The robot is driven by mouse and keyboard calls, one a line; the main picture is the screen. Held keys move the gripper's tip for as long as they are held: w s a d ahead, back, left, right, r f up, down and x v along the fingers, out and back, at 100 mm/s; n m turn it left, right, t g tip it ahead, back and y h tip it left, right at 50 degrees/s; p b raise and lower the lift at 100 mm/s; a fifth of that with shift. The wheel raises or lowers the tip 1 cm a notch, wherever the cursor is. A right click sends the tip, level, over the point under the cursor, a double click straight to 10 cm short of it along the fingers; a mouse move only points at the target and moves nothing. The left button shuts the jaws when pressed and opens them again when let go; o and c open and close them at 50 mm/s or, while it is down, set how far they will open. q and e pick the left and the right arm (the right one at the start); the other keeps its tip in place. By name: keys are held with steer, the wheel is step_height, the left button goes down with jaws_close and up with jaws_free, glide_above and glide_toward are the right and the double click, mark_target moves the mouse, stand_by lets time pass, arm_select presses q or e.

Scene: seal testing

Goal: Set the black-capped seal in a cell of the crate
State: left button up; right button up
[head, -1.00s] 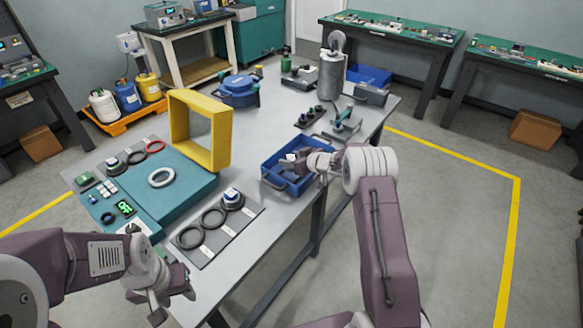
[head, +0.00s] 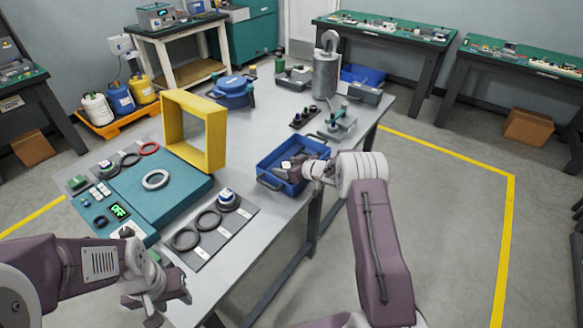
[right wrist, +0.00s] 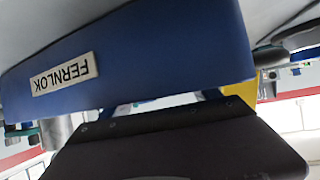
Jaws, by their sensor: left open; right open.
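The blue crate (head: 268,181) stands near the right edge of the table. My right gripper (head: 288,166) is open, low over the crate, and the arm hides part of its inside. In the right wrist view a blue wall with a FERNLOK label (right wrist: 165,50) is very close, and no seal can be made out between the fingers. My left gripper (head: 172,300) is open and empty in front of the table's near edge. Dark rings (head: 208,220) lie on a grey mat, beside a blue-and-white-topped piece (head: 228,197). I cannot tell which thing is the black-capped seal.
A yellow frame (head: 213,160) stands behind a teal tester (head: 180,205) bearing a pale ring (head: 155,179). Behind the crate are a small rack (head: 305,116) with dark-topped pieces and a grey cylinder (head: 324,76). Bare tabletop lies between the mat and crate.

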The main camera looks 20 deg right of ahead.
steer(key=s+d+r+m+h, duration=0.1)
steer(key=s+d+r+h, duration=0.1)
steer(key=s+d+r, duration=0.3)
steer(key=s+d+r+m+h, duration=0.1)
steer(key=s+r+h, duration=0.1)
steer(key=s, duration=0.5)
steer(key=s+a+f+m+g, duration=0.1)
steer(key=s+a+g, duration=0.3)
steer(key=s, duration=1)
steer(key=s+a+f+m+g+h, duration=0.1)
steer(key=s+a+g, duration=0.3)
steer(key=s, duration=1)
steer(key=shift+s+m+g+p, duration=0.3)
steer(key=shift+m+g+p, duration=0.15)
steer(key=shift+m+g, duration=0.4)
